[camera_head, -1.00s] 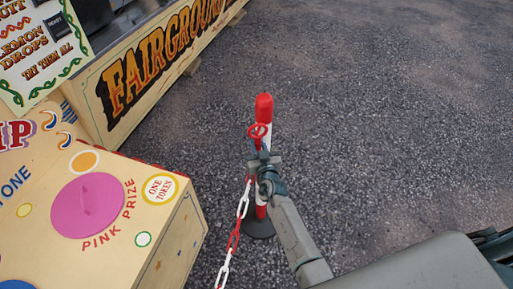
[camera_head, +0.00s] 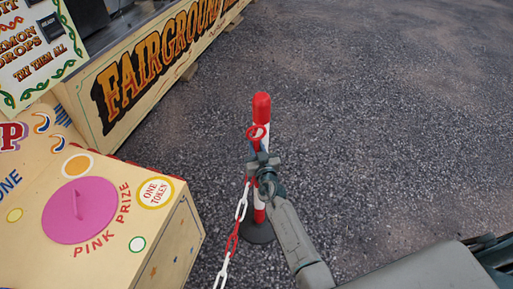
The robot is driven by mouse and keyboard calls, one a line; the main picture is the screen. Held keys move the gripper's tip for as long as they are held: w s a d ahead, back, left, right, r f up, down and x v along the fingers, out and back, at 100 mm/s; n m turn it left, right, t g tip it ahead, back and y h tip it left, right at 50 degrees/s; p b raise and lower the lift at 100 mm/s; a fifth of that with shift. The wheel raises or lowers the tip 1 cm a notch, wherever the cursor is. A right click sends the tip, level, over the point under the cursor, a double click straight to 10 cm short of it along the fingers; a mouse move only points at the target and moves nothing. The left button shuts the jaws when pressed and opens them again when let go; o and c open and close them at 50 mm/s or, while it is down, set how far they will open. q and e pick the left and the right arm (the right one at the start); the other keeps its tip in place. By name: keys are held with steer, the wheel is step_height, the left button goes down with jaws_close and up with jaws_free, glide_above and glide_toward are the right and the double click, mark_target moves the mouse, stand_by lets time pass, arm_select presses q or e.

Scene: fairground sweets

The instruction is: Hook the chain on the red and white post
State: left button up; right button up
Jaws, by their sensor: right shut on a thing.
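The red and white post (camera_head: 262,104) stands upright on a dark round base (camera_head: 257,233) on the ground, at the middle of the view. My right gripper (camera_head: 257,153) is in front of the post and hides part of it. It is shut on the chain (camera_head: 232,245), by the red ring or end link (camera_head: 256,132) that sticks up above the jaws. This red end overlaps the post just below its red top; I cannot tell whether it touches. The red and white links hang down from the gripper to the lower left. My left gripper is not in view.
A cream box with a pink disc (camera_head: 79,210) stands at the lower left, close to the chain. The fairground stall front (camera_head: 160,65) runs across the upper left. The dark gravel (camera_head: 390,120) to the right of the post is clear.

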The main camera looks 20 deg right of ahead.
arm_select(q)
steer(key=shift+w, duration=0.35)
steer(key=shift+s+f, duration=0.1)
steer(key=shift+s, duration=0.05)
arm_select(e)
steer(key=o, duration=1)
